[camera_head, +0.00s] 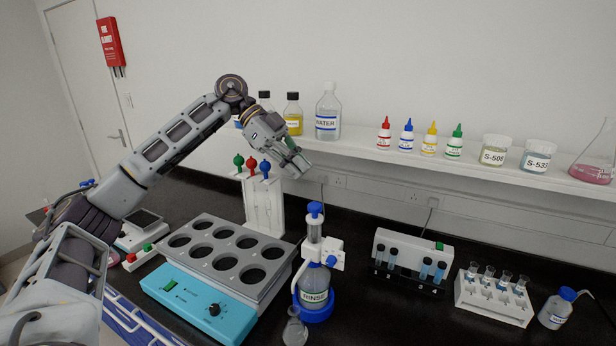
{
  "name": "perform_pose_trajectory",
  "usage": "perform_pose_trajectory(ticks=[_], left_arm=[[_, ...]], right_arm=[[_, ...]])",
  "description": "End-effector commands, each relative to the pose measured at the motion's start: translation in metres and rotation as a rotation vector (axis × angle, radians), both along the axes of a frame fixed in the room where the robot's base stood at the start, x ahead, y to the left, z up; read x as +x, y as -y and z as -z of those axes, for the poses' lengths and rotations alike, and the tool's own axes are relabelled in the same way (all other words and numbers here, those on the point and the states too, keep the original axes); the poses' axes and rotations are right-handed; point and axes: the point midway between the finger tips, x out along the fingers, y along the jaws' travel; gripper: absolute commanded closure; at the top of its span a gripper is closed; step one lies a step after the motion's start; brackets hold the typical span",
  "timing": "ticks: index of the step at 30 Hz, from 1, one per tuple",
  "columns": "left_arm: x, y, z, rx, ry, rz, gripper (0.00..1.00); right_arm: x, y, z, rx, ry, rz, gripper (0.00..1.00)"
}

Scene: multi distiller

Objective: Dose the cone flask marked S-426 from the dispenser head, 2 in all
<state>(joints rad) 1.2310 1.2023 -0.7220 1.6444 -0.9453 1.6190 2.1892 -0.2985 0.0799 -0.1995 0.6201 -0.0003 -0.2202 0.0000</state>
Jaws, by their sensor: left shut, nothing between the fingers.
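The dispenser head (314,228) has a blue knob on top and sits on a bottle labelled RINSE (314,283), which stands in a blue ring base on the black bench. A small clear cone flask (295,333) stands just in front and left of this bottle, near the bottom edge of the view; I cannot read a marking on it. My left gripper (296,168) is shut and empty, in the air above and behind the dispenser head, apart from it. My right gripper is not in view.
A block with several round wells (228,226) on a blue heater (190,300) stands left of the dispenser. A white rack (262,205) with coloured-knob tools is behind. Tube racks (493,298) stand right.

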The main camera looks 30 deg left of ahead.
Motion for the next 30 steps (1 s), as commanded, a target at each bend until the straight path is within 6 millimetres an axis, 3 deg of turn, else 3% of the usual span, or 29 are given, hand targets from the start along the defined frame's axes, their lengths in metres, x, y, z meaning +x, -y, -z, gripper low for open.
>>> perform_pose_trajectory(ticks=[12, 21, 30], left_arm=[[-0.003, -0.038, -0.037, -0.001, 0.001, -0.001, 1.00], [-0.004, -0.044, -0.041, -0.001, 0.000, 0.000, 1.00], [-0.004, -0.043, -0.041, -0.001, 0.000, 0.000, 1.00]], right_arm=[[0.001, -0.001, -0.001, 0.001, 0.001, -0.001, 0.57], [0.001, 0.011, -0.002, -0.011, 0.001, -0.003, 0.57], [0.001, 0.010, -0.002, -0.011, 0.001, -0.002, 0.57]])
